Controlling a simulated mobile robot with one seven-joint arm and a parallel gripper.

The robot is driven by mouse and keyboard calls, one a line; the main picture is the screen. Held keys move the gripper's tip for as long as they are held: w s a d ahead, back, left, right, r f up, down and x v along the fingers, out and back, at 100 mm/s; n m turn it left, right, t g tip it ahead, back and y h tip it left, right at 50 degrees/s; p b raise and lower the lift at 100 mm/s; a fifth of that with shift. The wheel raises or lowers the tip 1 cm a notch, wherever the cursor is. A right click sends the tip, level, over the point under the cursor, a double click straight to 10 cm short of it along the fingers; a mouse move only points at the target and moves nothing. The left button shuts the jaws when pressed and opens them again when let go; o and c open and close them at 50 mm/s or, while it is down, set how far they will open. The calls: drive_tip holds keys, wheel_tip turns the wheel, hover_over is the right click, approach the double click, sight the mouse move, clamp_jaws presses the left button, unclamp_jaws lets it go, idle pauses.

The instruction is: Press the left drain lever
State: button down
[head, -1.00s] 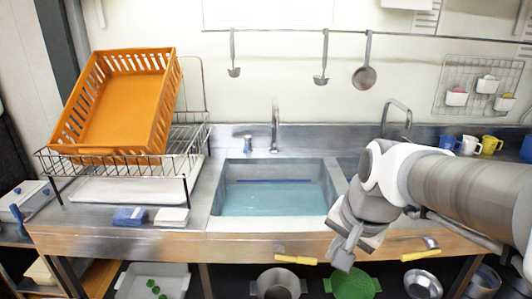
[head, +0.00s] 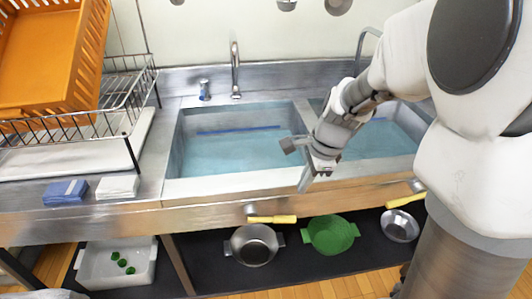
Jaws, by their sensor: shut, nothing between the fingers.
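The left drain lever (head: 272,219) is a yellow handle lying roughly level on the front face of the counter, below the left sink basin (head: 240,150). A round metal pivot shows at its left end. A second yellow lever (head: 405,200) sits further right, under the right basin (head: 375,140). My gripper (head: 304,182) is shut and empty, pointing down over the front rim of the sink. In the picture it is above and a little right of the left lever, apart from it. Both basins hold bluish water.
An orange crate (head: 40,60) sits on a wire dish rack (head: 125,95) at left. Blue cloth (head: 66,192) and white cloth (head: 117,187) lie on the counter. Below stand a metal pot (head: 253,246), green colander (head: 330,235) and white bin (head: 115,265). A faucet (head: 235,70) rises behind.

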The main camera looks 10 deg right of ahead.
sight(285, 218)
drive_tip(key=shift+w+d+f, duration=0.1)
drive_tip(key=shift+w+f, duration=0.1)
drive_tip(key=shift+w, duration=0.05)
drive_tip(key=b+x, duration=0.4)
drive_tip(key=x, duration=1)
drive_tip(key=shift+b, duration=0.3)
drive_tip(key=shift+f, duration=0.15)
